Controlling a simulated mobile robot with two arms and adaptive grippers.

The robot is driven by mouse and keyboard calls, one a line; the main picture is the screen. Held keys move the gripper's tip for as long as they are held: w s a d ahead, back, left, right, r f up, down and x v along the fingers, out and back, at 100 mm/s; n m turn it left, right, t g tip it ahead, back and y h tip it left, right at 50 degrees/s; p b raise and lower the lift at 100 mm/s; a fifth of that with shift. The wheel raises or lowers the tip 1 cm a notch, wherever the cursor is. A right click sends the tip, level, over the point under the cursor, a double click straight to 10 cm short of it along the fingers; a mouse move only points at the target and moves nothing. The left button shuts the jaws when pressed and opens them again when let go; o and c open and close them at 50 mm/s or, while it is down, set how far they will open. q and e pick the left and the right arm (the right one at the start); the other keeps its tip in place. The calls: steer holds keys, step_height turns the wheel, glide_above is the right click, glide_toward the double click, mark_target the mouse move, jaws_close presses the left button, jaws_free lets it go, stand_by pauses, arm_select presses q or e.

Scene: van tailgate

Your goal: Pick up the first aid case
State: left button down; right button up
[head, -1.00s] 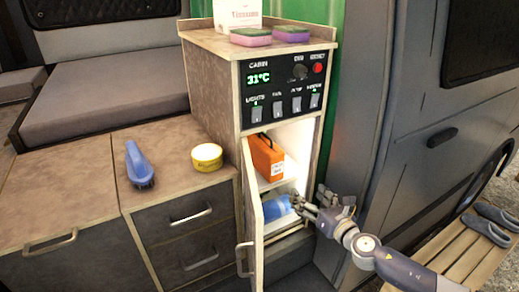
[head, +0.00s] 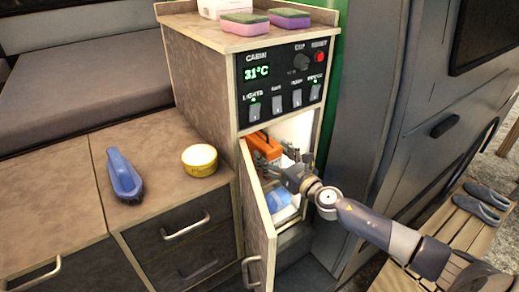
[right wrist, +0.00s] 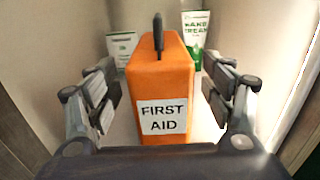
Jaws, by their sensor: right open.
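The first aid case (right wrist: 160,85) is orange with a dark handle on top and a white "FIRST AID" label facing me. It stands upright inside the open cabinet; in the head view the case (head: 262,144) shows on the upper shelf, partly hidden by my right gripper. My right gripper (head: 290,163) is open at the cabinet opening. In the right wrist view the right gripper (right wrist: 160,95) has one finger on each side of the case, with visible gaps. My left gripper is not in view.
The cabinet door (head: 258,215) stands open on the left. A blue item (head: 279,201) lies on the lower shelf. Behind the case are a hand cream tube (right wrist: 195,35) and a white-green package (right wrist: 122,48). The cabinet walls stand close on both sides.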

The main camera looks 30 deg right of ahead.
mark_target(263, 145)
steer(key=shift+w+a+r, duration=0.1)
steer(key=shift+w+r, duration=0.05)
steer(key=shift+w, duration=0.85)
steer(key=w, duration=0.3)
steer(key=shift+a+f, duration=0.2)
steer(key=shift+a, duration=0.05)
steer(key=shift+w, duration=0.2)
steer(key=shift+s, duration=0.1)
steer(key=shift+c, duration=0.8)
steer(key=c, duration=1.4)
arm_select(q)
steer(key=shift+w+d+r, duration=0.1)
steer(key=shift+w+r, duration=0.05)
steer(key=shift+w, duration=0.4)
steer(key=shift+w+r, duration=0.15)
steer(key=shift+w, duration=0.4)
arm_select(e)
steer(key=shift+o, duration=0.2)
steer(key=shift+r, duration=0.1)
